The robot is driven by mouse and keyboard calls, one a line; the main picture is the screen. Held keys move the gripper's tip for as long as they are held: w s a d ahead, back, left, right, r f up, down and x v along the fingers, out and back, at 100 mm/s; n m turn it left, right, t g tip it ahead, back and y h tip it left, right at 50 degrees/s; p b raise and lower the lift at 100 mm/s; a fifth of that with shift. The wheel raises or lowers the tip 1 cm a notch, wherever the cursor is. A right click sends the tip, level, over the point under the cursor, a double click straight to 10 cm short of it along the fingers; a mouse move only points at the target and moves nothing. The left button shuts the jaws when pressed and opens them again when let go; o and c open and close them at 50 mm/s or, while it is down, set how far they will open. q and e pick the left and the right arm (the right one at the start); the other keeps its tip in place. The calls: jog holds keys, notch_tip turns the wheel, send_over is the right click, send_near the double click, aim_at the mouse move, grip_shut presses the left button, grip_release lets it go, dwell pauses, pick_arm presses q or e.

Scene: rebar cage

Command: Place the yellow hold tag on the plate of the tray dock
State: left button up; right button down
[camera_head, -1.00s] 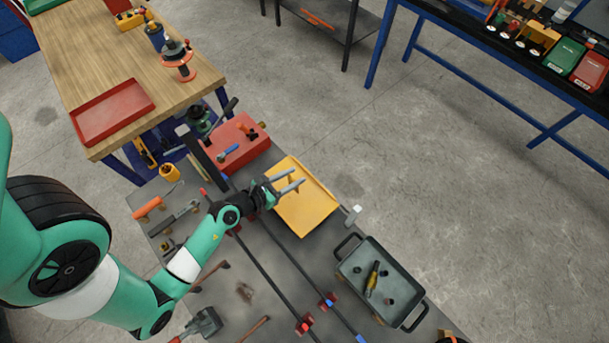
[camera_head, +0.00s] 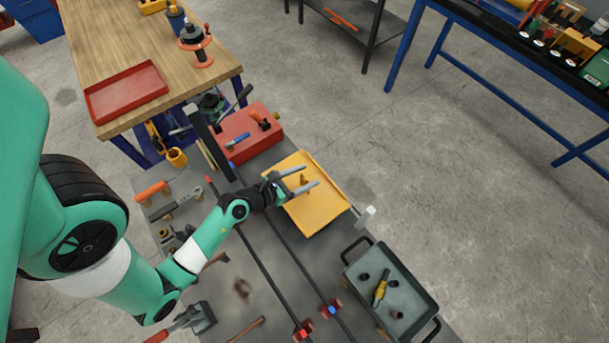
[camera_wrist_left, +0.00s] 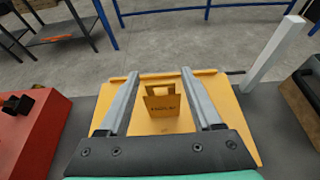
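A yellow tray-like plate (camera_head: 322,212) with a raised edge lies on the dark bench; it also shows in the left wrist view (camera_wrist_left: 225,123). A small yellow folded tag with dark lettering (camera_wrist_left: 162,104) stands upright over the plate, apparently on it. It also shows small in the head view (camera_head: 304,181). My left gripper (camera_head: 309,178) is over the plate with its two grey fingers spread. In the left wrist view the fingers (camera_wrist_left: 160,80) lie either side of the tag, with visible gaps between. My right gripper is not in view.
A red box (camera_head: 247,132) stands beyond the plate. A grey post (camera_head: 366,215) and a grey handled tray (camera_head: 408,305) holding small parts are to the right. Dark rods with red clamps (camera_head: 303,331) run along the bench. Hand tools lie at the left.

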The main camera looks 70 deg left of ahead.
pick_arm(q)
jog(key=shift+r, duration=0.1)
jog(key=shift+s+r, duration=0.15)
jog(key=shift+s, duration=0.05)
jog(key=shift+v, duration=5.75)
